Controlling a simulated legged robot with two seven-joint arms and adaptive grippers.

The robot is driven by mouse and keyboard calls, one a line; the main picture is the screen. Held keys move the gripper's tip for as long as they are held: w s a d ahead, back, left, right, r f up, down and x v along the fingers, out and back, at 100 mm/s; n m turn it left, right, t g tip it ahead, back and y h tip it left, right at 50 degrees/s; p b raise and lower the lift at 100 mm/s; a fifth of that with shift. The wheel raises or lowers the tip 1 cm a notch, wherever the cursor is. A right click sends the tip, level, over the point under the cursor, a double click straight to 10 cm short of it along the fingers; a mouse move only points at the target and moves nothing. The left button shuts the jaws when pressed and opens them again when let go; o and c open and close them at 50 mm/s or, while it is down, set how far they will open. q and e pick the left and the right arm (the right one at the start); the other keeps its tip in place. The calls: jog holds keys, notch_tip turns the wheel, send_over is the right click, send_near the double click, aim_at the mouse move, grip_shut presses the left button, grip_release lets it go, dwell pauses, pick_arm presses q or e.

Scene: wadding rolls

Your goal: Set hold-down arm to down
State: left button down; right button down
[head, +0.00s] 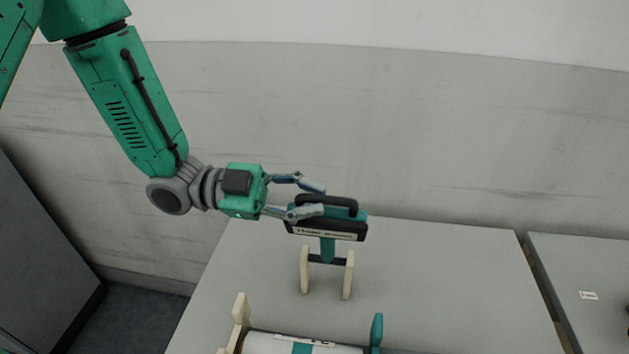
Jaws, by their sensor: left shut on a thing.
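The hold-down arm (327,250) stands raised on the grey table, with a short teal stem between two pale wooden posts (348,275). Its top is a wide black head with a pale label strip (325,232) and a black loop handle (345,202). My left gripper (322,200) reaches in from the left, and its two fingers are shut on the handle. My right gripper is out of view.
A white roll (270,342) with a teal band lies at the bottom edge, partly cut off, between a wooden bracket (240,310) and a teal upright (376,332). The table (450,270) is clear to the right. A second table (590,265) stands beyond a gap.

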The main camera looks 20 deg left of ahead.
pick_arm(q)
jog(key=shift+s+d+f, duration=0.15)
jog(key=shift+s+f, duration=0.05)
jog(key=shift+s, duration=0.25)
jog(key=shift+s+d+f, duration=0.15)
jog(key=shift+s, duration=0.3)
jog(key=c, duration=1.6)
grip_release()
jog(key=shift+o, duration=0.2)
jog(key=shift+d, duration=0.1)
jog(key=v, duration=1.2)
